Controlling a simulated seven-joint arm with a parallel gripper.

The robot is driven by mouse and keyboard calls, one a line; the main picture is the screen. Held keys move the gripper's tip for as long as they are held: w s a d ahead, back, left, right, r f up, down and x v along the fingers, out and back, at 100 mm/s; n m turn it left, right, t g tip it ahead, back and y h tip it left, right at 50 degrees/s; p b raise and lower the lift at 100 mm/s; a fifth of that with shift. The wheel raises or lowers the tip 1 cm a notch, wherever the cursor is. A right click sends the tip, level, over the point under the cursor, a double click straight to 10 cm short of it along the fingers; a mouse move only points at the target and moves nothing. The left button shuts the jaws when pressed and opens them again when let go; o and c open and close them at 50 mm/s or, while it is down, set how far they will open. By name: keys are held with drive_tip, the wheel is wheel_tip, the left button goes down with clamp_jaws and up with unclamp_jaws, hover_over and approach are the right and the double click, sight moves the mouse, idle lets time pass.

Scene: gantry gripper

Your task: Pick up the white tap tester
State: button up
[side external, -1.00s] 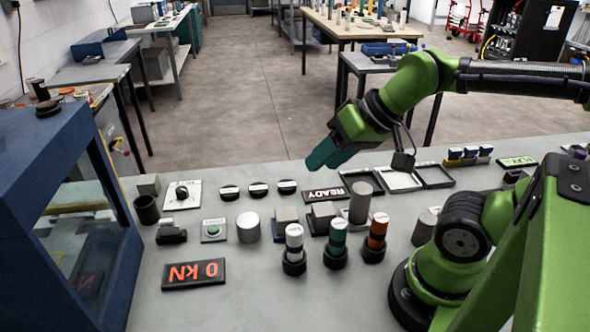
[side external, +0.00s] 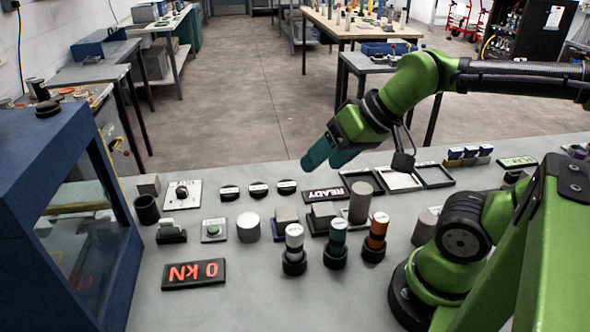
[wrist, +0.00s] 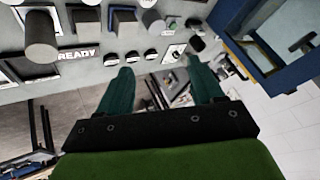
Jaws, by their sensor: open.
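The white tap tester (side external: 294,237) stands upright in a black round holder (side external: 294,266) at the front middle of the bench. It is the leftmost of three similar testers. My gripper (side external: 322,160) is above the far side of the bench, behind and well above the tester, and touches nothing. Its two teal fingers are apart with nothing between them, as the wrist view (wrist: 160,78) also shows. I cannot surely pick out the white tester in the wrist view.
A green-banded tester (side external: 337,238) and an orange tester (side external: 376,232) stand just right of the white one. Grey blocks and a grey cylinder (side external: 360,203) stand behind them. A 0 kN display (side external: 194,274) lies to the left. A blue-framed machine (side external: 50,165) fills the left side.

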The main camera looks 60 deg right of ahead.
drive_tip(key=w+a+f+n+g+h, duration=0.1)
drive_tip(key=w+a+f+n+g, duration=0.1)
drive_tip(key=w+a+f+g, duration=0.3)
drive_tip(key=g+h, duration=0.1)
drive_tip(key=g, duration=0.1)
approach(295, 246)
drive_tip(key=f, duration=0.3)
drive_tip(key=d+f, duration=0.1)
drive_tip(key=f, duration=0.1)
drive_tip(key=shift+w+d+f, duration=0.1)
drive_tip(key=shift+w+f, duration=0.25)
drive_tip(key=shift+w+d+f, duration=0.1)
drive_tip(key=shift+f, duration=1.45)
drive_tip(key=shift+w+f, duration=0.15)
drive_tip(key=shift+f, duration=1.4)
